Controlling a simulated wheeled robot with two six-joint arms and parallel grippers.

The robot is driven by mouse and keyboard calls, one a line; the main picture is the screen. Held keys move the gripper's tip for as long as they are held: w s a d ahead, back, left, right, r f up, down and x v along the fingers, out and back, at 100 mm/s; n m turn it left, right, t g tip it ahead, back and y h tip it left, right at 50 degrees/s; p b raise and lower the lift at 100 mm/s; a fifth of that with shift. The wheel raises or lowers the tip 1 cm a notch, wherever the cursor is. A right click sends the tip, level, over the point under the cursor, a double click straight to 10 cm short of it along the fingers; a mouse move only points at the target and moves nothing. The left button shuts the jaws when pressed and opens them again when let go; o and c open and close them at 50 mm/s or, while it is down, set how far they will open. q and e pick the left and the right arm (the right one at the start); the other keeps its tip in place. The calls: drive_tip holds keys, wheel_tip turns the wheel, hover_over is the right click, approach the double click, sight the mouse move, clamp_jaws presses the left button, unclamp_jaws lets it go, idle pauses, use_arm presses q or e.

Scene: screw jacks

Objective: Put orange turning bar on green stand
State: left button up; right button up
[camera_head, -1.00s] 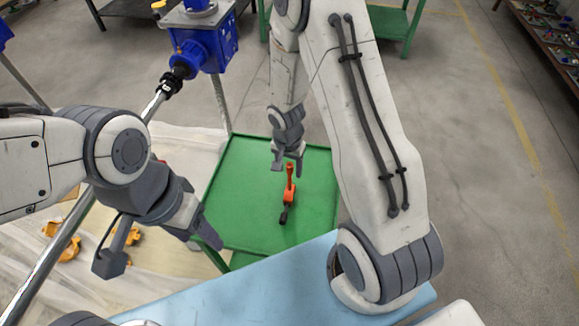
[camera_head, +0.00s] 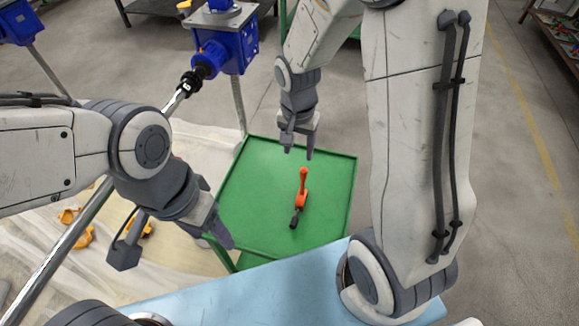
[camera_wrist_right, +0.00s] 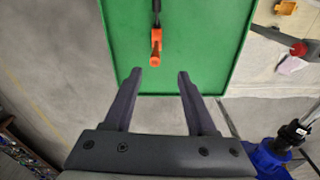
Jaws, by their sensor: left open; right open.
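The orange turning bar (camera_head: 302,190) with a dark end lies on the green stand (camera_head: 258,205), near the middle of its top. It also shows in the right wrist view (camera_wrist_right: 156,42), just beyond the fingertips. My right gripper (camera_head: 297,145) is open and empty, above the far part of the stand and apart from the bar. In the right wrist view my right gripper (camera_wrist_right: 158,74) has nothing between its fingers. My left gripper (camera_head: 178,252) is open and empty, left of the stand's near corner.
A blue screw jack (camera_head: 224,45) with a long metal shaft (camera_head: 70,232) stands at the left. Orange parts (camera_head: 75,228) lie on pale sheeting at the left. A light blue surface (camera_head: 270,290) is in front of the stand. Floor at the right is open.

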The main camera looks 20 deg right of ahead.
drive_tip(key=s+a+r+n, duration=0.4)
drive_tip(key=s+a+n, duration=0.2)
drive_tip(key=s, duration=0.4)
drive_tip(key=s+a+r+n+y, duration=0.1)
drive_tip(key=s+a+r+n, duration=0.4)
drive_tip(key=s+n, duration=0.4)
drive_tip(key=shift+s+a+r+g+y, duration=0.3)
drive_tip(key=shift+s+a, duration=0.1)
drive_tip(key=shift+a, duration=0.3)
